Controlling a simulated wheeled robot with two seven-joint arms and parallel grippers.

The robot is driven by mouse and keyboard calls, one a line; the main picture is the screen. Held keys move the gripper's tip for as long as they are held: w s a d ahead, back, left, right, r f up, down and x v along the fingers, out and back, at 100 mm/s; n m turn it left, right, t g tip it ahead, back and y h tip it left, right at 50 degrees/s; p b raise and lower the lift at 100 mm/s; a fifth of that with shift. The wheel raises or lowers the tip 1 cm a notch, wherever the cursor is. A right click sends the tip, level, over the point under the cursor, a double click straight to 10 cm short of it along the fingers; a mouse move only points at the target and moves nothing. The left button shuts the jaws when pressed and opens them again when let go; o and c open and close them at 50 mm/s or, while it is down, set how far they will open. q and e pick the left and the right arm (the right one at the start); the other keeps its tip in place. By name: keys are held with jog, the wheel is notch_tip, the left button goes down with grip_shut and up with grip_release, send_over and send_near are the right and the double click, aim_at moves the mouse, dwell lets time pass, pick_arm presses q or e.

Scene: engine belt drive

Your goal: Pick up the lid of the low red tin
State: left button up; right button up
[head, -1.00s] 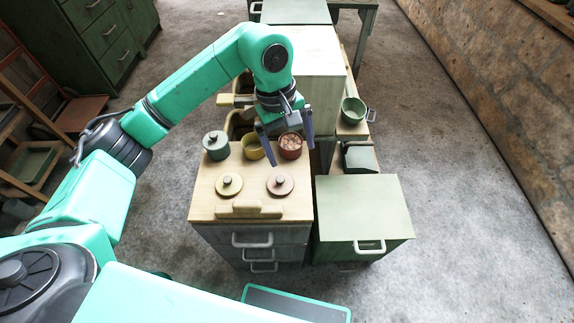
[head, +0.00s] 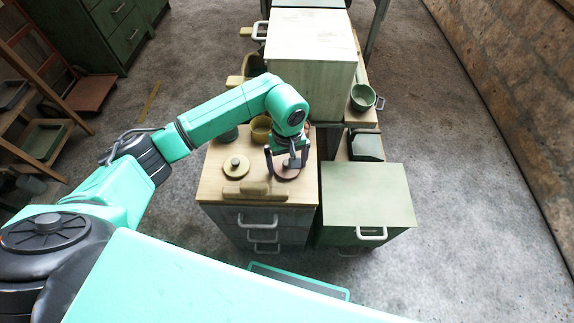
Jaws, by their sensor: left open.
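The red lid (head: 286,174) with its knob lies flat on the wooden top of the drawer cabinet (head: 212,186), near its right side. My left gripper (head: 287,162) is open over this lid, its two dark fingers on either side of the knob area. The knob is partly hidden by the gripper, and I cannot tell whether the fingers touch the lid. The low red tin behind is almost wholly hidden by my left arm. My right gripper is out of view.
The yellow lid (head: 236,168) lies left of the red one. The yellow tin (head: 260,127) and the partly hidden green tin (head: 229,134) stand behind. A wooden block handle (head: 247,190) lies along the front edge. A green cabinet (head: 368,195) stands at the right.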

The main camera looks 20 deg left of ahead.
pick_arm(q)
jog(key=c, duration=1)
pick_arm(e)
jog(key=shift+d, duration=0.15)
pick_arm(q)
jog(key=shift+r, duration=0.15)
